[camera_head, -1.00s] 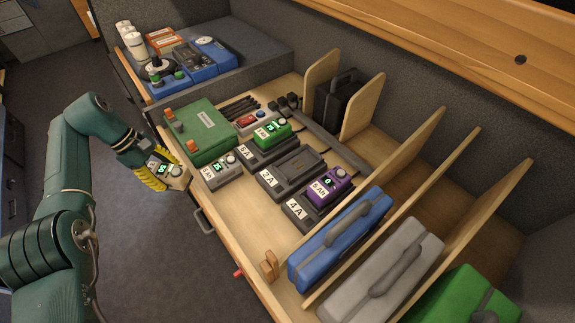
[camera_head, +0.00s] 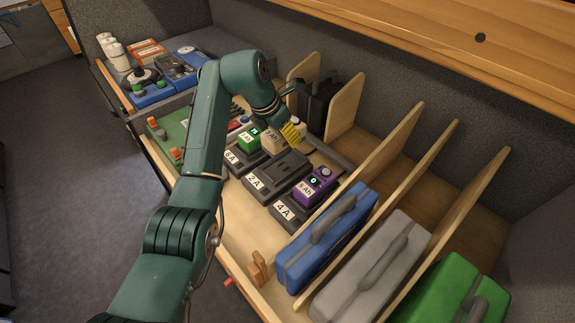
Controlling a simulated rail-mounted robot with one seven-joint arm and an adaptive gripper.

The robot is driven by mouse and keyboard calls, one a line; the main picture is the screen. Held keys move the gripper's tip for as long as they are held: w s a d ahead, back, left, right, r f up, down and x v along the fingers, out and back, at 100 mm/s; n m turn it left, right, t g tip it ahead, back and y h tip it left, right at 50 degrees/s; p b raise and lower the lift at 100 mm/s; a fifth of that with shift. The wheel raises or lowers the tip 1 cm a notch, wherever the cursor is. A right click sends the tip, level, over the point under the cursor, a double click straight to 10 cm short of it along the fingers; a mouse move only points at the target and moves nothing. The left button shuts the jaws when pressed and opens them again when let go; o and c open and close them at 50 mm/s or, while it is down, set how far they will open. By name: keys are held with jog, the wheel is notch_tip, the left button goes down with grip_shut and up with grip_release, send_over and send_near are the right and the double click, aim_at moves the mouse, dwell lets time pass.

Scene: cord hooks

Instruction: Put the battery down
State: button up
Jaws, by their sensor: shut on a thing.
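My gripper (camera_head: 291,134), with yellow fingers, is shut on a beige battery (camera_head: 270,143) marked with an Ah label. The battery is behind the empty 2 A charger (camera_head: 276,176) in the picture and right of the green battery (camera_head: 249,139); I cannot tell whether it touches anything below. The green battery sits on a dark charger (camera_head: 238,161) at the left. A purple battery (camera_head: 316,182) sits on the 4 A charger (camera_head: 287,211). My arm hides the grey battery at the left.
Wooden dividers (camera_head: 345,104) and blue (camera_head: 325,240), grey (camera_head: 372,268) and green (camera_head: 455,290) cases stand to the right. A black case (camera_head: 318,103) stands at the back. Bare wood shows along the front.

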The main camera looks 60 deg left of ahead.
aim_at(269, 137)
notch_tip(269, 137, down, 9)
jog(key=shift+f+p, duration=0.15)
jog(key=shift+p, duration=0.95)
jog(key=o, duration=1.2)
jog(key=shift+s+f, duration=0.1)
jog(key=shift+f, duration=0.1)
jog(key=shift+o, duration=0.2)
jog(key=shift+r, duration=0.1)
jog(key=b+v, duration=0.2)
jog(key=v, duration=1)
jog(key=shift+r, duration=0.1)
jog(key=shift+a, duration=0.1)
